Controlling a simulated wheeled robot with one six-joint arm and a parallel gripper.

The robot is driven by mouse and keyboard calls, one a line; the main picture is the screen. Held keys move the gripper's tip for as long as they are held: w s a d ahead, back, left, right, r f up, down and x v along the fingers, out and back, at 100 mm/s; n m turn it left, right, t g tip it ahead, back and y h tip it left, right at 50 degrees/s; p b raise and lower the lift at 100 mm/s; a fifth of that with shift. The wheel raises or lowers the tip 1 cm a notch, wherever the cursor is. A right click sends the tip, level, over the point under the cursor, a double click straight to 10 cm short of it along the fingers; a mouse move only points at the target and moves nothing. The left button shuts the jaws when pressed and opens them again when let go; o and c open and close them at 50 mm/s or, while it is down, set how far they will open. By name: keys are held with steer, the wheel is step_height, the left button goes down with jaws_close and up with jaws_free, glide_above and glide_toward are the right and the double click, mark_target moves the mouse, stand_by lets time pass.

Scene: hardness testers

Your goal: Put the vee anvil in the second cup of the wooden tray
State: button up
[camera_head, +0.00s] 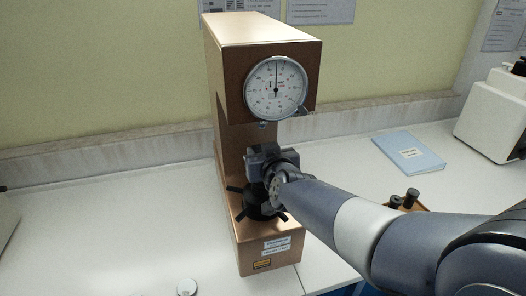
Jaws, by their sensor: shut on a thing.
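My gripper (262,160) is at the copper-coloured hardness tester (225,100), below its dial and just above the black spindle with its handwheel (255,208). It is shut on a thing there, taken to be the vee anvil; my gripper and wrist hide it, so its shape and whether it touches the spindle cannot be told. The wooden tray (421,207) is on the bench at the right, mostly behind my arm. Two dark pieces (411,198) stand in it; its cups cannot be made out.
A blue folder (408,152) lies on the bench behind the tray. A white machine (492,115) stands at the far right. A small round metal piece (186,287) is at the front left. The bench left of the tester is mostly clear.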

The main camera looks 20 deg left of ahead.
steer(key=shift+r, duration=0.15)
steer(key=shift+c, duration=0.2)
steer(key=shift+r+p, duration=0.65)
steer(key=shift+p, duration=0.1)
steer(key=s+d, duration=0.4)
steer(key=s, duration=0.2)
steer(key=shift+s+p, duration=0.4)
steer(key=shift+p, duration=0.05)
steer(key=shift+d, duration=0.1)
